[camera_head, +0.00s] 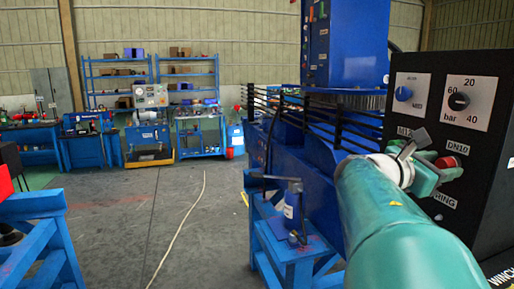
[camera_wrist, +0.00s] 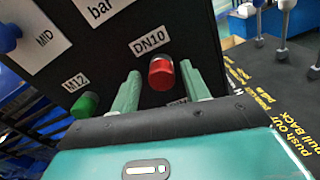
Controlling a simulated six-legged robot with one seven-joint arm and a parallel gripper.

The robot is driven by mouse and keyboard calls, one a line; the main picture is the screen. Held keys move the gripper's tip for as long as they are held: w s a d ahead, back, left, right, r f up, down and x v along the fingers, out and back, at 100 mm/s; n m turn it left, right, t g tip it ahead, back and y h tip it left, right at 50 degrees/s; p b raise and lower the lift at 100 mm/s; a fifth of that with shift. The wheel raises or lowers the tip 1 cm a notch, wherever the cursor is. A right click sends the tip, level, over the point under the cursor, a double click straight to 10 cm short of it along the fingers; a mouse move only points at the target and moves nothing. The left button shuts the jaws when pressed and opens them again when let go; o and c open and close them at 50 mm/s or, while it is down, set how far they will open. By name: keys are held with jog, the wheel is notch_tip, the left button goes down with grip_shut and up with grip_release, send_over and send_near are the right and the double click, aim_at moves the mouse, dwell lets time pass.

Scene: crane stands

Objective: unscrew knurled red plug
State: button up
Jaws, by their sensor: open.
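The red plug (camera_head: 446,162) sits on the black panel under the DN10 label. In the wrist view the red plug (camera_wrist: 161,74) sticks out from the panel. My gripper (camera_wrist: 161,69) is open, with its two green fingers on either side of the plug and visible gaps between them and it. In the head view my gripper (camera_head: 434,160) is close to the panel and partly covers the plug's surroundings. The knurling is too small to make out.
A green plug (camera_wrist: 85,104) under the M12 label is left of my fingers. Several levers (camera_wrist: 284,20) stand to the right. A blue bench (camera_head: 290,245) stands below.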

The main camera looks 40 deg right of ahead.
jog(key=m, duration=0.8)
jog(key=shift+s, duration=0.1)
jog(key=m, duration=0.7)
jog(key=shift+a, duration=0.1)
jog(key=shift+f, duration=0.15)
grip_shut()
dwell(0.4)
